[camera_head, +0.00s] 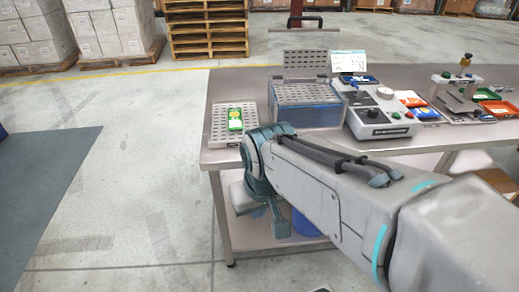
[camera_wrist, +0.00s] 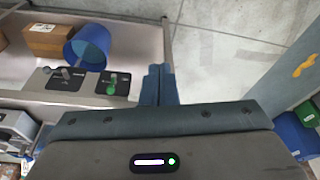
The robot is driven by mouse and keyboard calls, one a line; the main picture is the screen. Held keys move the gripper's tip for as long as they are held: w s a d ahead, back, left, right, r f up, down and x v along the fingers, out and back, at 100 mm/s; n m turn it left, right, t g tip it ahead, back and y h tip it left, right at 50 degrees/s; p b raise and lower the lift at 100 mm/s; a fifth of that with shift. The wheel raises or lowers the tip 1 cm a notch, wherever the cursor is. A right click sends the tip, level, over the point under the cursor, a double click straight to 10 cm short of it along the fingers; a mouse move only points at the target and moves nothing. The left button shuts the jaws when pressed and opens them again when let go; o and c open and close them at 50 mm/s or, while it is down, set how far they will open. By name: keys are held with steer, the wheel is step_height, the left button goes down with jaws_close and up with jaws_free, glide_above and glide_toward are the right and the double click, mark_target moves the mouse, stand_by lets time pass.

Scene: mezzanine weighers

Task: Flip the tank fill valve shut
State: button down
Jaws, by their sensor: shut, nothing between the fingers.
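In the wrist view, a grey panel (camera_wrist: 45,86) holds two small valve-like fittings on dark plates. One has a green handle (camera_wrist: 111,88); the other has a grey metal lever (camera_wrist: 68,73). I cannot tell which is the tank fill valve, nor read the labels. In the head view my gripper (camera_head: 279,228) points down beside the table's front edge.
A blue bucket (camera_wrist: 90,43) and a cardboard box (camera_wrist: 53,40) stand near the panel. The steel table (camera_head: 222,160) carries a perforated tray with a green packet (camera_head: 235,119) and a grey control box (camera_head: 380,120). Open floor (camera_head: 130,180) lies left of the table.

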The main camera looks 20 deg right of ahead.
steer(key=w+d+f+m+h+p, duration=0.1)
steer(key=w+d+f+h, duration=0.1)
steer(key=w, duration=0.9)
steer(key=w+d+f+m+h+p, duration=0.1)
steer(key=w+d+f, duration=0.4)
steer(key=w, duration=0.6)
steer(key=shift+d+f+t+h+p, duration=0.15)
steer(key=shift+d+t+h+p, duration=0.25)
steer(key=shift+d+h+p, duration=0.5)
steer(key=shift+d+f+b, duration=0.1)
steer(key=shift+d+b, duration=0.05)
steer(key=shift+b, duration=0.15)
steer(key=s+d+b+x, duration=0.1)
steer(key=b+x, duration=0.1)
steer(key=x, duration=1.1)
steer(key=shift+d+r, duration=0.25)
steer(key=shift+d, duration=0.15)
